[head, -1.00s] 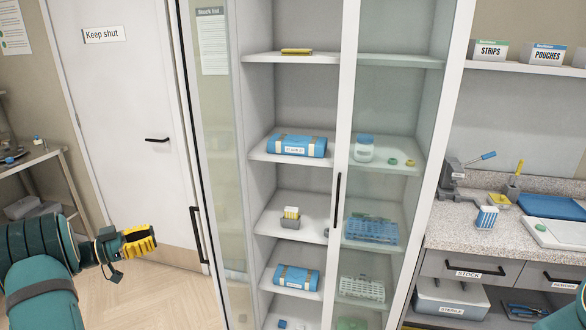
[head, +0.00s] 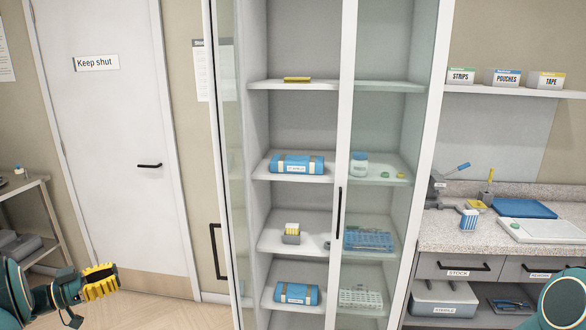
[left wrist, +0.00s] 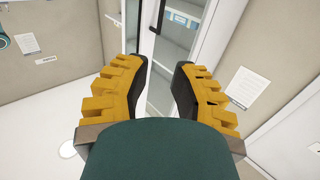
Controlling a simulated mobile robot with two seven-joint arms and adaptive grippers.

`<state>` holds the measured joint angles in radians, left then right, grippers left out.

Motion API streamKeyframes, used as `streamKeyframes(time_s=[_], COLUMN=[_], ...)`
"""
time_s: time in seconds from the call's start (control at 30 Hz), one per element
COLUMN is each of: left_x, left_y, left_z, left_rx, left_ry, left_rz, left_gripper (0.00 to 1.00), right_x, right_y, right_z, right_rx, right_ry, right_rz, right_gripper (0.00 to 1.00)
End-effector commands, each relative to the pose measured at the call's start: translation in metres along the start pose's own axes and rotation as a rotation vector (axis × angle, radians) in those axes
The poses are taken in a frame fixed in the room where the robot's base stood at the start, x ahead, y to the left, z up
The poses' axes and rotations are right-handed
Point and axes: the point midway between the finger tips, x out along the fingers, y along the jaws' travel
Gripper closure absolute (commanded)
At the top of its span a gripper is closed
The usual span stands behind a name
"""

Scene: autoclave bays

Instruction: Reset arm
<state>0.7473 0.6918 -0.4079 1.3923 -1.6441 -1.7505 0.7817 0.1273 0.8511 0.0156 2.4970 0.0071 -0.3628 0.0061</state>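My left gripper (head: 102,282) shows at the lower left of the head view, in front of the white door and left of the cabinet. In the left wrist view its two yellow, dark-padded fingers (left wrist: 160,75) stand apart with nothing between them, so it is open and empty. Part of my right arm (head: 565,300) shows at the lower right edge of the head view. The right gripper is out of view.
A tall cabinet (head: 258,130) stands ahead, its left glass door swung open. Its shelves hold blue wrapped packs (head: 297,164), racks (head: 368,240) and a jar (head: 359,164). A counter (head: 450,232) is at the right, a side table (head: 25,187) at the far left.

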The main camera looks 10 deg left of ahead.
Motion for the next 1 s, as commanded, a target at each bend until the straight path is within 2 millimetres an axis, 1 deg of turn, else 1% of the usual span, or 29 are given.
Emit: streamKeyframes(time_s=[0.03, 0.1, 0.17, 0.2, 0.27, 0.3, 0.37, 0.4, 0.47, 0.5, 0.57, 0.6, 0.67, 0.7, 0.77, 0.8, 0.83, 0.87, 0.9, 0.97, 1.0], left_x=[0.011, 0.042, 0.065, 0.080, 0.104, 0.120, 0.145, 0.162, 0.186, 0.200, 0.217, 0.226, 0.235, 0.239, 0.242, 0.242, 0.241, 0.239, 0.236, 0.228, 0.222], left_y=[0.000, -0.004, -0.006, -0.007, -0.005, -0.003, 0.006, 0.015, 0.035, 0.051, 0.079, 0.100, 0.133, 0.157, 0.194, 0.220, 0.239, 0.259, 0.285, 0.321, 0.343], left_z=[0.003, 0.014, 0.023, 0.031, 0.044, 0.055, 0.074, 0.089, 0.115, 0.133, 0.158, 0.174, 0.197, 0.210, 0.228, 0.239, 0.246, 0.253, 0.260, 0.268, 0.272], left_rx=[-0.005, -0.018, -0.035, -0.051, -0.086, -0.114, -0.167, -0.211, -0.286, -0.336, -0.408, -0.454, -0.519, -0.560, -0.616, -0.652, -0.678, -0.701, -0.731, -0.769, -0.792], left_ry=[0.014, 0.055, 0.075, 0.084, 0.087, 0.083, 0.059, 0.032, -0.030, -0.080, -0.167, -0.230, -0.329, -0.398, -0.503, -0.574, -0.629, -0.684, -0.755, -0.857, -0.919], left_rz=[-0.012, -0.088, -0.153, -0.199, -0.267, -0.312, -0.383, -0.430, -0.492, -0.528, -0.567, -0.585, -0.601, -0.606, -0.605, -0.599, -0.592, -0.583, -0.569, -0.547, -0.531], left_gripper=[0.77, 0.77, 0.77, 0.77, 0.77, 0.77, 0.77, 0.77, 0.77, 0.77, 0.77, 0.77, 0.77, 0.77, 0.77, 0.77, 0.77, 0.77, 0.77, 0.77, 0.77], right_x=[0.000, 0.000, 0.000, 0.000, 0.000, 0.000, 0.000, 0.000, 0.000, 0.000, 0.000, 0.000, 0.000, 0.000, 0.000, 0.000, 0.000, 0.000, 0.000, 0.000, 0.000], right_y=[0.000, 0.000, 0.000, 0.000, 0.000, 0.001, 0.001, 0.000, 0.000, 0.000, 0.000, 0.000, 0.000, 0.000, 0.000, 0.000, 0.000, 0.000, 0.000, 0.000, 0.000], right_z=[0.000, 0.000, 0.000, 0.000, 0.000, -0.001, 0.000, 0.000, 0.000, 0.000, 0.000, 0.000, 0.000, 0.000, 0.000, 0.000, 0.000, 0.000, 0.000, 0.000, 0.000], right_rx=[0.000, 0.000, -0.001, 0.000, 0.001, 0.001, 0.001, 0.001, 0.000, 0.000, 0.000, 0.000, 0.000, 0.000, 0.000, 0.000, 0.000, 0.000, 0.000, 0.000, 0.000], right_ry=[-0.001, 0.000, 0.000, 0.000, 0.001, 0.001, 0.001, 0.000, 0.000, 0.000, 0.000, 0.000, 0.000, 0.000, 0.000, 0.000, 0.000, 0.000, 0.000, 0.000, 0.000], right_rz=[0.000, 0.000, 0.000, 0.000, 0.000, 0.001, 0.001, 0.000, 0.000, 0.000, 0.000, 0.000, 0.000, 0.000, 0.000, 0.000, 0.000, 0.000, 0.000, 0.000, 0.000], right_gripper=[0.53, 0.53, 0.53, 0.53, 0.53, 0.53, 0.53, 0.53, 0.53, 0.53, 0.53, 0.53, 0.53, 0.53, 0.53, 0.53, 0.53, 0.53, 0.53, 0.53, 0.53])
